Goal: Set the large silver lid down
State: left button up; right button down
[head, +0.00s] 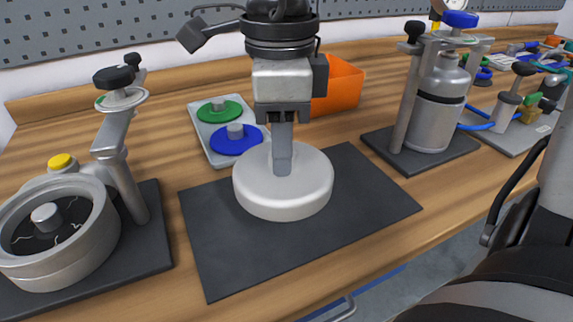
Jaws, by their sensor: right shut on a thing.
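The large silver lid (283,195) is a thick, pale round disc over the dark mat (355,195) in the middle of the bench. It looks level. Whether it touches the mat or hangs just above it I cannot tell. My right gripper (282,158) points down from above and is shut on the lid at its top centre. The fingers hide the part they grip. My left gripper is not in view.
An open silver drum (60,250) with an arm stands left. A tray (205,142) holds a green lid (219,111) and a blue lid (237,139). An orange bin (343,88) is behind. A silver canister (436,105) stands right. The mat's right part is clear.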

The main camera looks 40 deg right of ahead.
jog(key=shift+w+d+f, duration=0.3)
jog(key=shift+d+f, duration=0.2)
jog(key=shift+f, duration=0.2)
jog(key=shift+w+d+f, duration=0.1)
jog(key=shift+d+f, duration=0.1)
jog(key=shift+f, duration=1.55)
jog(key=shift+f+b, duration=0.1)
jog(key=shift+b, duration=0.25)
jog(key=shift+f, duration=0.15)
jog(key=c, duration=1.1)
grip_release()
jog(key=shift+o, duration=0.2)
notch_tip(320, 180, up, 12)
jog(key=shift+r+p, duration=0.25)
jog(key=shift+p, duration=0.7)
